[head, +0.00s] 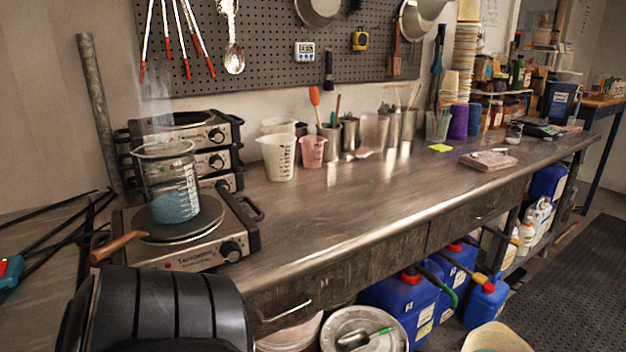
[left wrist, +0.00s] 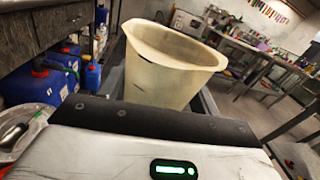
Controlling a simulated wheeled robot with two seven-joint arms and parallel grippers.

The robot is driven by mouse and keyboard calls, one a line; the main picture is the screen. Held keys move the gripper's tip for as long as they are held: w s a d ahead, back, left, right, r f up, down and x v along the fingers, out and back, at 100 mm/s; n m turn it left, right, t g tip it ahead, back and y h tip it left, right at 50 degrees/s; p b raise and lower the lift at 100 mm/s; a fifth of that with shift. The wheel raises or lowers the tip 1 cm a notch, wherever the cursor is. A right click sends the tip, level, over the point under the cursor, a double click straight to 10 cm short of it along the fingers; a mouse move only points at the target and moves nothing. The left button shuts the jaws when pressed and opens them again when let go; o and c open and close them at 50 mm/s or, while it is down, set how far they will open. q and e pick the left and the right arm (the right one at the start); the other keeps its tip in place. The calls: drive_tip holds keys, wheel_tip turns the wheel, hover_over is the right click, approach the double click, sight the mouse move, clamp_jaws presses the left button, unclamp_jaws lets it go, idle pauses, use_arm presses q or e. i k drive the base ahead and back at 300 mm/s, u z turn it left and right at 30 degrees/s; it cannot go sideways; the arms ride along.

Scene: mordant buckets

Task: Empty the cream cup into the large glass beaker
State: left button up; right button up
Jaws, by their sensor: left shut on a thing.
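The large glass beaker (head: 168,178) stands upright on the top of a hotplate at the left of the bench, with blue granular matter in its bottom. In the left wrist view the cream cup (left wrist: 168,62) is upright, its mouth up, in my left gripper (left wrist: 160,104), which is shut on it. The gripper body hides the cup's lower part. A cream rim at the bottom edge of the head view looks like the same cup (head: 497,328); its lower part is cut off. It is well away from the beaker, in front of the bench. My right gripper is not in view.
Stacked hotplates (head: 215,136) stand behind the beaker. A white measuring jug (head: 278,160) and a pink cup (head: 312,152) are to the right. The bench's middle (head: 380,190) is clear. Blue canisters (head: 400,302) stand below.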

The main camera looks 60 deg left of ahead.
sight(170, 178)
drive_tip(key=z, duration=0.05)
drive_tip(key=k, duration=0.9)
drive_tip(key=u, duration=1.65)
